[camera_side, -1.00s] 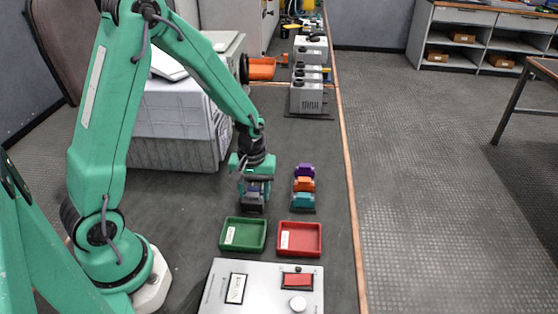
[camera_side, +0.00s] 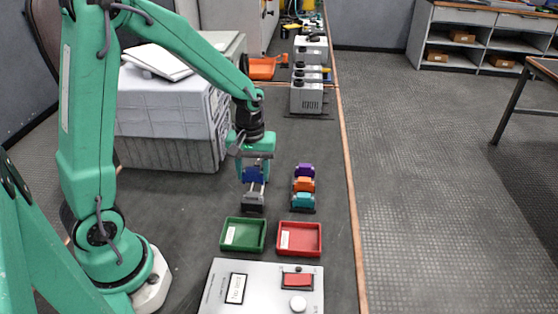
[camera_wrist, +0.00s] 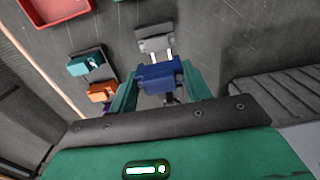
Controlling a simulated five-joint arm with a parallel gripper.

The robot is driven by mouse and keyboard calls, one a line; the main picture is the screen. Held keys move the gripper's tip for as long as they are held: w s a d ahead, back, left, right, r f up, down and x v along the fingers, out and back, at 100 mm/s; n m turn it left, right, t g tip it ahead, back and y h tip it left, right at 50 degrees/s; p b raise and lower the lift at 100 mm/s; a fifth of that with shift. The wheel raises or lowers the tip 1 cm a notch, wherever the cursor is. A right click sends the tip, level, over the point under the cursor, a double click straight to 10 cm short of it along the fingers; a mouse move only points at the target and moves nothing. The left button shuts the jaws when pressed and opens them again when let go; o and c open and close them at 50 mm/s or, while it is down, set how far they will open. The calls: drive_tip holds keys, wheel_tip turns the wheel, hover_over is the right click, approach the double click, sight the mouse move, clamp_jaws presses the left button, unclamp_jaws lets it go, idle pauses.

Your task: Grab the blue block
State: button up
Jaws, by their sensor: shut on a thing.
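The blue block (camera_side: 252,174) is between the fingers of my gripper (camera_side: 254,166), which is shut on it. In the wrist view the blue block (camera_wrist: 160,77) sits between two green fingers, gripped from its sides. A grey block (camera_side: 253,198) stands below it on a dark base. Two pale prongs (camera_wrist: 156,55) show between the blue block and the grey block (camera_wrist: 156,40) in the wrist view. I cannot tell whether the blue block still touches the prongs.
To the right, a purple block (camera_side: 304,170), an orange block (camera_side: 303,184) and a teal block (camera_side: 302,200) stand in a row. A green tray (camera_side: 262,222) and a red tray (camera_side: 318,230) lie in front. A control box (camera_side: 258,288) is nearer. A grey crate (camera_side: 165,150) stands behind left.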

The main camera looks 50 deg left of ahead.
sight(253, 168)
drive_tip(key=shift+r, duration=1.6)
drive_tip(key=shift+d, duration=0.1)
